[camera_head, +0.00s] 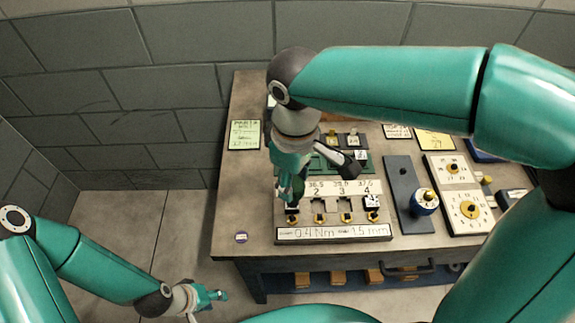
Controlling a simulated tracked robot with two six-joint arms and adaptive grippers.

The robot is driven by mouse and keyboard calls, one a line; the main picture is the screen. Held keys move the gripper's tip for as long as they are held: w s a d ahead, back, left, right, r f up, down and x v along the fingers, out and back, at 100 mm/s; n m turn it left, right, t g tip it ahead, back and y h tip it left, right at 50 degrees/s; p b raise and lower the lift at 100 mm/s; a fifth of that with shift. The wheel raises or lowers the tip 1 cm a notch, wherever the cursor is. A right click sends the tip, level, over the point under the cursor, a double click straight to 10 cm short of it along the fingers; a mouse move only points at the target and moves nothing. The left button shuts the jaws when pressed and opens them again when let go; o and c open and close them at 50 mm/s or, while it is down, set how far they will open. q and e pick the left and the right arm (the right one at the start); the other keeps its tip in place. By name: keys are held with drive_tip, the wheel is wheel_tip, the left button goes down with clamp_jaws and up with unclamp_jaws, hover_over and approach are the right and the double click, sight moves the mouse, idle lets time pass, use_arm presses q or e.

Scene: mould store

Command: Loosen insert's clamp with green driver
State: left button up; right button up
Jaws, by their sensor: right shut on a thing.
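My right gripper (292,185) reaches down over the left end of a numbered rack (333,238) on the table. It is shut on a slim dark green thing, apparently the green driver (297,188), mostly hidden by the fingers. The lower end of this thing is above the leftmost station, and I cannot tell whether it touches. The rack shows labels 2, 3 and 4; the leftmost label is hidden. A white marked block (372,202) sits at station 4. I cannot tell which piece is the insert or its clamp. My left gripper (208,298) hangs over the floor, left of the table.
To the right are a dark blue plate (399,178), a blue-and-white knob (424,202) and a white dial panel (467,211). A green note (244,135) lies at left. The table's front left corner is mostly clear.

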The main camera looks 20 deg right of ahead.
sight(293, 201)
drive_tip(key=shift+s+a+f+b, duration=0.1)
drive_tip(key=shift+f+b, duration=0.35)
drive_tip(key=shift+f, duration=0.05)
wheel_tip(293, 201, down, 2)
drive_tip(key=shift+f+b, duration=0.15)
drive_tip(key=shift+b, duration=0.8)
drive_tip(key=shift+f+b, duration=0.65)
drive_tip(key=shift+f, duration=0.2)
drive_tip(key=shift+f, duration=0.1)
drive_tip(key=shift+f+b, duration=0.8)
drive_tip(key=shift+f, duration=0.25)
idle(0.7)
